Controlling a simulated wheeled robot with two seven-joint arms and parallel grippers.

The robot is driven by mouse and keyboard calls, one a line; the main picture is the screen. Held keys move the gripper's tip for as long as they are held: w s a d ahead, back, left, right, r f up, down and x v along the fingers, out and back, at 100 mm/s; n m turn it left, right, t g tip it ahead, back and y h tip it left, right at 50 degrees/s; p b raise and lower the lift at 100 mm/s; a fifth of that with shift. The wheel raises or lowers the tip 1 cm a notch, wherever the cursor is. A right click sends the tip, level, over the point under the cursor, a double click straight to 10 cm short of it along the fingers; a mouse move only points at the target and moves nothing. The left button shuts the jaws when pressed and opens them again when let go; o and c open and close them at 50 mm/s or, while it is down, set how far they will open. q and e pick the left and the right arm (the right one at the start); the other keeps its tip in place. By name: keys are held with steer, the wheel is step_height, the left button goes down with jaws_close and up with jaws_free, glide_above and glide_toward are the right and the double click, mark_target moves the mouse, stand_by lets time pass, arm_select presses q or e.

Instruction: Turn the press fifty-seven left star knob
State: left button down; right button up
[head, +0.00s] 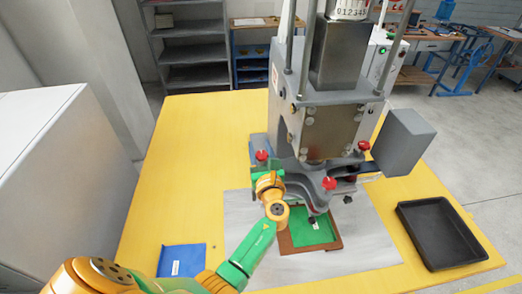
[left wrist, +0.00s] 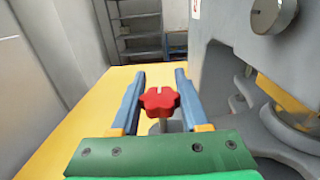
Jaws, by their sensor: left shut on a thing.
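The press (head: 328,125) is a grey machine standing on the yellow table. Its left red star knob (head: 262,155) sits on the press's left side. In the left wrist view the same red star knob (left wrist: 159,101) stands upright on a pale stem between the two blue fingers. My left gripper (head: 264,167) reaches in from the front left and is shut on this knob; it also shows in the left wrist view (left wrist: 160,86). The press's head view hides part of the fingers. My right gripper is not in view.
More red knobs are at the press front (head: 329,183) and right (head: 364,145). A green plate (head: 311,228) in a brown frame lies below. A black tray (head: 440,232) is at right and a blue folder (head: 181,260) at left.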

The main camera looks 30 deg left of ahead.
mark_target(263, 161)
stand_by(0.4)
arm_select(q)
steer(key=c, duration=0.8)
jaws_free()
steer(key=o, duration=0.4)
steer(key=shift+c, duration=0.2)
steer(key=shift+w+a, duration=0.1)
steer(key=shift+a, duration=0.05)
steer(key=p+v, duration=0.2)
steer(key=v, duration=0.5)
steer(key=shift+f, duration=0.1)
